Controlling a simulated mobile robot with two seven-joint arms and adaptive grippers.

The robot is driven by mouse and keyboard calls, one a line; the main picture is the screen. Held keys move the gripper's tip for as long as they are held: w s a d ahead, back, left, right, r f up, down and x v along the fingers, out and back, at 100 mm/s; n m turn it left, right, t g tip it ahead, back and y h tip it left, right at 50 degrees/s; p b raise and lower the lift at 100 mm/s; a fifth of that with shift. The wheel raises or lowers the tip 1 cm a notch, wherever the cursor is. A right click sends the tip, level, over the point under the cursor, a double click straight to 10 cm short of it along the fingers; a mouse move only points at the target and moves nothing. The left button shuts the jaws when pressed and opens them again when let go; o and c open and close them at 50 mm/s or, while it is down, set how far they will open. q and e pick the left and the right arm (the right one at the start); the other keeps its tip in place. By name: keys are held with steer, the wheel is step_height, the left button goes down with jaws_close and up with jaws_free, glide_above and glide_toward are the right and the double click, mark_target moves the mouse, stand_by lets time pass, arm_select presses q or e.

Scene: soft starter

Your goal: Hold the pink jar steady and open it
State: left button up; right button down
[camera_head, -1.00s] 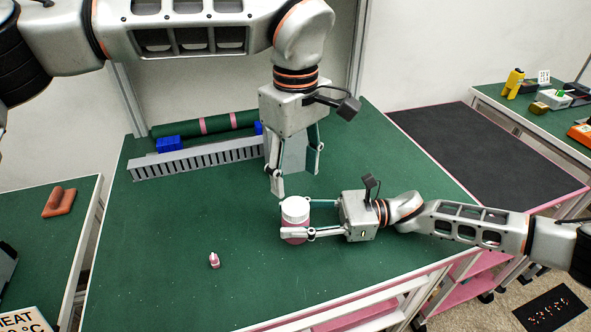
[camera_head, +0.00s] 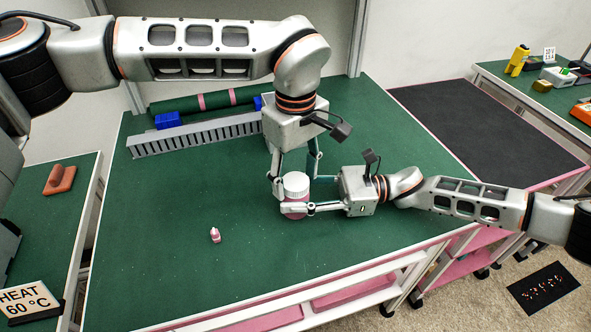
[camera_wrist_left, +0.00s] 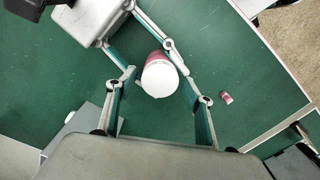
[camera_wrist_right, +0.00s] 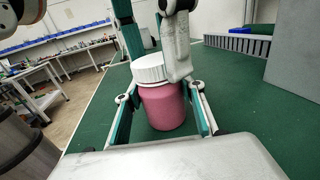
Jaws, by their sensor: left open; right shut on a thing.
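The pink jar (camera_head: 296,207) with a white ribbed lid (camera_head: 296,183) stands upright on the green table. My right gripper (camera_head: 290,208) is shut around the jar's pink body from the right; the right wrist view shows the jar (camera_wrist_right: 163,106) between its fingers. My left gripper (camera_head: 295,184) comes down from above, open, with its fingers on either side of the lid. In the left wrist view the white lid (camera_wrist_left: 160,78) lies between the open left fingers, with a gap at least on the right. Whether a left finger touches the lid, I cannot tell.
A grey slotted rail (camera_head: 195,135), blue blocks (camera_head: 168,120) and a green roll (camera_head: 225,98) lie at the back. The table's front left is mostly clear.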

arm_select(q)
steer(key=c, duration=1.2)
steer(key=shift+o, duration=0.2)
steer(key=n, duration=0.6)
steer(key=shift+n, duration=0.4)
steer(key=n, duration=1.3)
steer(key=shift+r+n, duration=0.1)
steer(key=shift+n, duration=0.3)
steer(key=n, duration=0.3)
steer(key=shift+n, duration=0.3)
steer(key=n, duration=0.4)
steer(key=shift+n, duration=0.3)
steer(key=shift+r, duration=0.25)
steer(key=shift+r, duration=0.85)
